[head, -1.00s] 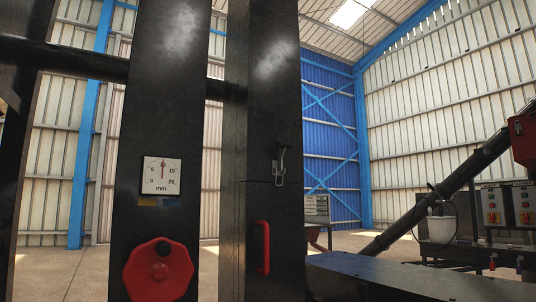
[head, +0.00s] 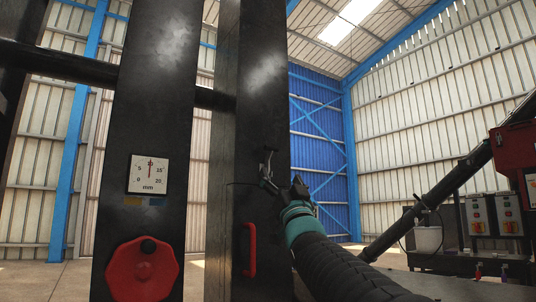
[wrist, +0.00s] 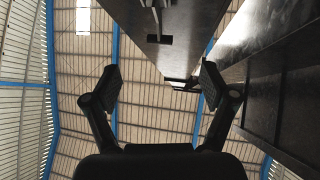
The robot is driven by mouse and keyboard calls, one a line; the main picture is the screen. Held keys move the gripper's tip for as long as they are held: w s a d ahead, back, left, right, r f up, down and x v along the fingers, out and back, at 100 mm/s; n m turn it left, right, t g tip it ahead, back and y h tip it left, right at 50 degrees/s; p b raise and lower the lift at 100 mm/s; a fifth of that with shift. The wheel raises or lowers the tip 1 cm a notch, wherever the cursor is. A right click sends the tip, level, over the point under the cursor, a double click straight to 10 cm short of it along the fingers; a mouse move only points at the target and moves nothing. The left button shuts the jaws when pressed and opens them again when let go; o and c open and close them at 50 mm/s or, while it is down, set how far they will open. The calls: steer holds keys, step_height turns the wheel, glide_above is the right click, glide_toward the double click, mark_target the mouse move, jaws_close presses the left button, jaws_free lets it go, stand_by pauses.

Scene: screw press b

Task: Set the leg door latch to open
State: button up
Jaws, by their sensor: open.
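The leg door latch (head: 267,162) is a small metal lever on the front of the right-hand black leg, above the red door handle (head: 250,250). My gripper (head: 281,184) is at the latch, just below and to the right of it, and partly covers it. In the wrist view my gripper (wrist: 158,82) has its two fingers spread wide, with nothing between them. A piece of metal hardware on the dark leg (wrist: 155,12) shows ahead, beyond the fingertips. I cannot tell whether a finger touches the latch.
A dial (head: 150,174) and a red knob (head: 145,270) are on the left-hand black leg. A black slanted tube (head: 420,205) and switch boxes (head: 492,214) stand at the right. Free air lies to the right of the door leg.

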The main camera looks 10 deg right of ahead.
mark_target(270, 150)
steer(key=p+x, duration=0.4)
steer(key=x, duration=0.8)
steer(key=shift+w+p, duration=0.25)
steer(key=shift+p, duration=0.15)
